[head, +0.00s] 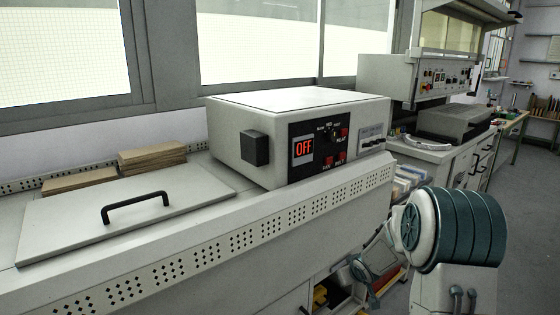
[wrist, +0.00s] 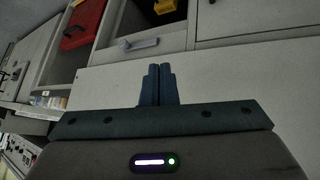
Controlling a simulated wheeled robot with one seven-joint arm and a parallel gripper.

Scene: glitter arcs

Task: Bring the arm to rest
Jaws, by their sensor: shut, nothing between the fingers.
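My gripper (wrist: 157,84) shows in the wrist view with its two dark blue fingers together and nothing between them. It points toward pale cabinet fronts below the bench and touches nothing that I can see. In the head view, a part of my arm with dark teal bands shows at the lower right, in front of the bench. The gripper itself cannot be made out clearly there.
A white control box (head: 300,110) reading OFF sits on the bench beside a flat lid (head: 170,205) with a black handle. Brown stacks (head: 152,158) lie behind the lid. Below are open shelves, with a red case (wrist: 82,24) and a yellow item (wrist: 165,6). Floor (head: 535,200) is clear at right.

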